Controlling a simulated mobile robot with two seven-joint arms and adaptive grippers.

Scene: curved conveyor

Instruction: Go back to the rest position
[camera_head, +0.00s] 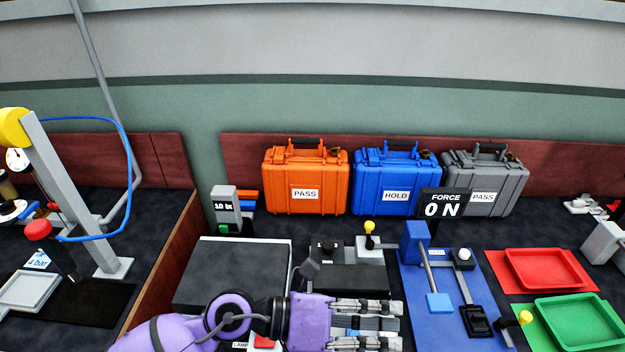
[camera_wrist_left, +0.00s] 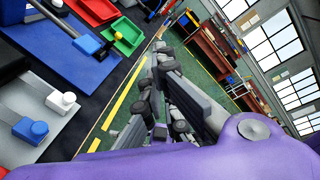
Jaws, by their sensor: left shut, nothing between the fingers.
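My left arm, purple with a black wrist joint, comes in from the bottom left of the head view. Its gripper (camera_head: 392,323) is shut and empty, pointing right, low over the near part of the bench. In the left wrist view the gripper (camera_wrist_left: 160,58) shows its grey linked fingers, pointing up the picture toward the green floor. The gripper hides part of the bench in front of the black plate. My right gripper is not in view.
Orange (camera_head: 305,178), blue (camera_head: 398,182) and grey (camera_head: 487,181) cases stand at the back. A blue fixture board (camera_head: 425,270) with a lever, a red tray (camera_head: 549,270) and a green tray (camera_head: 578,322) lie right of the gripper. A gauge post (camera_head: 72,195) stands left.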

